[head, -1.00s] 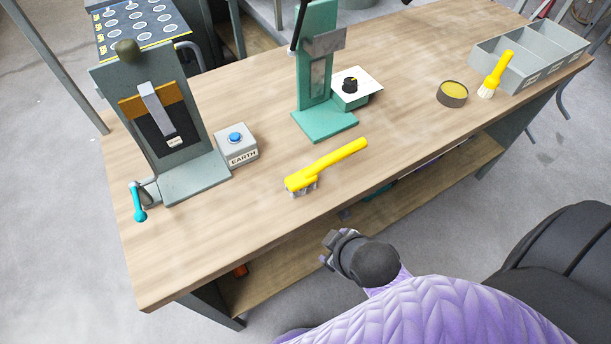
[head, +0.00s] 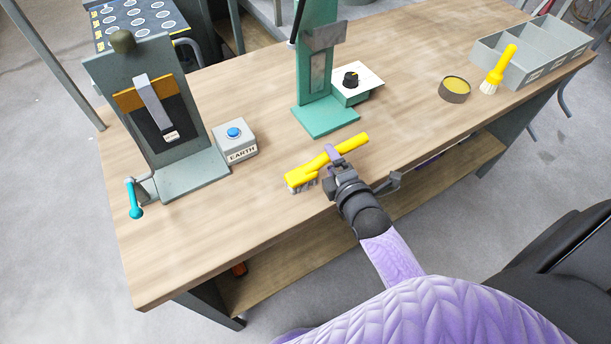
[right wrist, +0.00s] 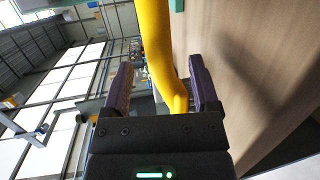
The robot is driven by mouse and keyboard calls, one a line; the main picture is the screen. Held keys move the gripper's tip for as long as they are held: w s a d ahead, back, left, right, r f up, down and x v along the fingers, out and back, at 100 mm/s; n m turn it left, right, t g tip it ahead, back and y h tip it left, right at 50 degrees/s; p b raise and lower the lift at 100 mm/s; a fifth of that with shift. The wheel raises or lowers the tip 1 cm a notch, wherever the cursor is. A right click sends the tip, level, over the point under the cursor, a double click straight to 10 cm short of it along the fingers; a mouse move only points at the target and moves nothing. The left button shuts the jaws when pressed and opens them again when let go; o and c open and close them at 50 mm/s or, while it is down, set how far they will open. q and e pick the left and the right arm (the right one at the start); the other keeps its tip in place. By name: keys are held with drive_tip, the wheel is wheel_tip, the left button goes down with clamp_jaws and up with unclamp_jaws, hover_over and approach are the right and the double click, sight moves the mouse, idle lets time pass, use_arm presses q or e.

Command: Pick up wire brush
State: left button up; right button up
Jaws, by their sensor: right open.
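The wire brush (head: 310,173) has a yellow handle and grey bristles at its left end. It lies on the wooden workbench (head: 255,215) near the front edge. My right gripper (head: 332,157) is at the brush's handle, coming from the front, and hides part of the handle. In the right wrist view the yellow handle (right wrist: 157,45) runs between the two open purple fingers of the gripper (right wrist: 160,88). I cannot tell whether a finger touches it. My left gripper is not in view.
A box with a blue button (head: 235,140) and a grey press stand (head: 150,110) stand left. A green stand (head: 318,80) is behind the brush. A round tin (head: 454,90), a yellow paint brush (head: 499,68) and a grey bin (head: 535,50) are at the right.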

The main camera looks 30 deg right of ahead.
drive_tip(key=shift+x, duration=0.95)
drive_tip(key=shift+w+d+f, duration=0.1)
drive_tip(key=shift+w, duration=0.25)
drive_tip(key=shift+s, duration=0.1)
clamp_jaws()
